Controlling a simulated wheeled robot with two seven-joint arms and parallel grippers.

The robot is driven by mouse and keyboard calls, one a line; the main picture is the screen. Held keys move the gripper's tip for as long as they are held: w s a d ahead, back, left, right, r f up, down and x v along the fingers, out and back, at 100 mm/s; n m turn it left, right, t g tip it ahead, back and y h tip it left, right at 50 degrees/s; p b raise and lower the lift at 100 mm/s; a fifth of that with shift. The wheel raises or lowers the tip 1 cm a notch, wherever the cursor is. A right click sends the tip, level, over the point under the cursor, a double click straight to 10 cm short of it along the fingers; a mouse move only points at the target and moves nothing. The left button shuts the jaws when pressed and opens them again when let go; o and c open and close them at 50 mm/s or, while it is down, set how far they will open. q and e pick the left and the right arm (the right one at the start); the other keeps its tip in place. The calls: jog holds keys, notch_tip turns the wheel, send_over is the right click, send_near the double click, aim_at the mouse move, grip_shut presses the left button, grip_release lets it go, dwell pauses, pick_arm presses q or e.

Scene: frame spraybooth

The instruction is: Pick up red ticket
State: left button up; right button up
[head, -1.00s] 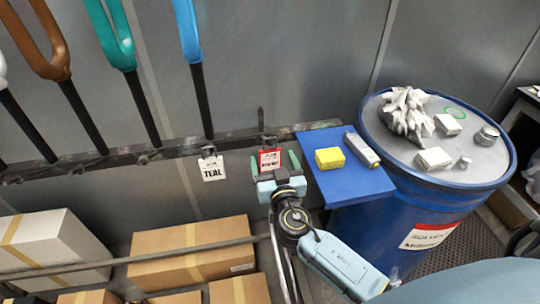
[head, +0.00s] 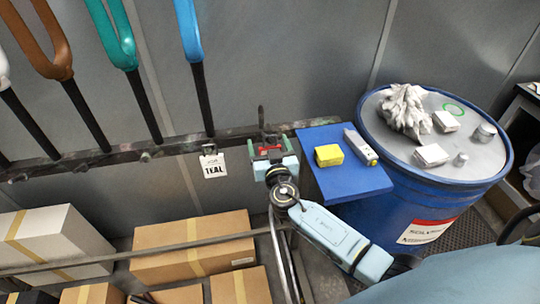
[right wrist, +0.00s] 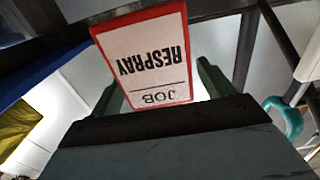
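The red ticket (head: 264,151) hangs at the rail in the head view, mostly hidden by my right gripper. In the right wrist view, the ticket (right wrist: 148,55) fills the upper middle: a white face with a red border, reading "JOB RESPRAY" upside down. My right gripper (head: 268,146) is open, with its fingers apart on either side of the ticket. In the right wrist view, the fingers (right wrist: 160,85) stand left and right of the ticket's lower part; whether either touches it I cannot tell. My left gripper is not in view.
A white TEAL tag (head: 213,166) hangs left of the gripper on the dark rail (head: 165,150). A blue shelf (head: 350,184) with a yellow block (head: 329,155) lies close to the right. A blue drum (head: 375,215) stands beyond it. Boxes (head: 190,240) sit below.

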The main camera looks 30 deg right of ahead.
jog(key=c, duration=1.1)
jog(key=shift+o, duration=0.2)
jog(key=shift+s+r, duration=0.1)
jog(key=shift+s+a+r, duration=0.2)
jog(key=shift+s+r, duration=0.35)
jog(key=shift+r, duration=0.05)
jog(key=s+a+r, duration=0.3)
jog(key=s+r, duration=0.3)
jog(key=s, duration=0.6)
jog(key=shift+s+r, duration=0.15)
jog(key=shift+r, duration=0.2)
